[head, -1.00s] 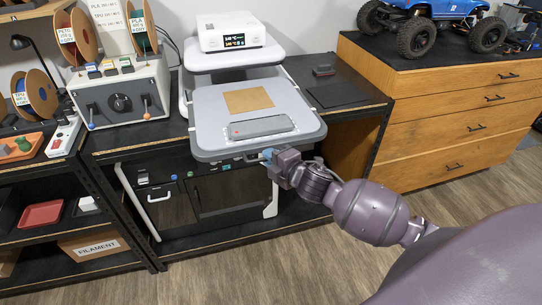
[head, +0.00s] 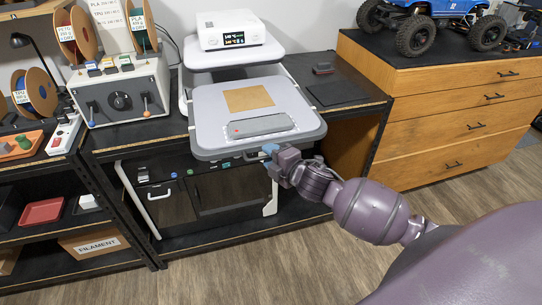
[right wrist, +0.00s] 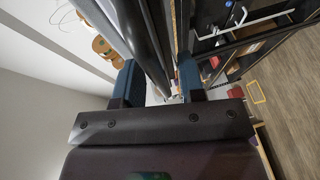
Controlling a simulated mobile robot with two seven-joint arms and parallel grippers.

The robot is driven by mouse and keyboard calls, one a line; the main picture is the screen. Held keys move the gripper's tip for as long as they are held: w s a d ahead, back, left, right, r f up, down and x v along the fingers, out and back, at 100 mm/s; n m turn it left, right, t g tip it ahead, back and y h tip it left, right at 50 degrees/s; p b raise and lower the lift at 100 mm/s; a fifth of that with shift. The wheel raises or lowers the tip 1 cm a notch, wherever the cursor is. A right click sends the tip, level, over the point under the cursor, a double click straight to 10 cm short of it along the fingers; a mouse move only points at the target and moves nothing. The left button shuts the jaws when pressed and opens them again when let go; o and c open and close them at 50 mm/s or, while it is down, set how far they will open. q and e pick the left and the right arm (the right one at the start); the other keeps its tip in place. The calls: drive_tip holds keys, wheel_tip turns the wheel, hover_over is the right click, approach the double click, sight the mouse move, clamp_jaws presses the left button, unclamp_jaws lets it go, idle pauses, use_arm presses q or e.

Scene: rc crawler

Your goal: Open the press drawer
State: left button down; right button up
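The press (head: 232,30) stands on the dark bench, with a lit display on its white top unit. Its grey drawer (head: 208,110) sticks out forward below the upper plate, carrying a tan square sheet (head: 249,99) and a grey bar (head: 262,126). My right gripper (head: 270,150) is at the drawer's front edge, right of its middle. In the right wrist view its two blue fingers (right wrist: 157,82) stand apart, with grey and dark edges running between and beyond them. Contact with the drawer or a handle cannot be made out. My left gripper is out of view.
A control box (head: 121,97) with levers and filament spools stand left of the press. A dark cabinet (head: 205,190) with a white handle is under the bench. A wooden drawer chest (head: 440,110) bearing a blue crawler (head: 435,12) stands right. The floor in front is clear.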

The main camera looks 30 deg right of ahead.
drive_tip(key=v, duration=1)
drive_tip(key=shift+s+d+b, duration=0.15)
drive_tip(key=shift+s+b, duration=0.15)
drive_tip(key=shift+s, duration=0.05)
drive_tip(key=s+a+f+m+g+h, duration=0.1)
drive_tip(key=s+f+m+g, duration=0.1)
drive_tip(key=s+f+m, duration=0.5)
drive_tip(key=s+a+f+m+g+h, duration=0.1)
drive_tip(key=s+a+f+m, duration=0.1)
drive_tip(key=s+f+m, duration=0.5)
wheel_tip(320, 180, down, 4)
drive_tip(key=m, duration=0.4)
drive_tip(key=shift+f+g+h, duration=0.15)
drive_tip(key=shift+g+h, duration=0.15)
drive_tip(key=shift+g, duration=0.1)
drive_tip(key=shift+a, duration=0.2)
idle(1.0)
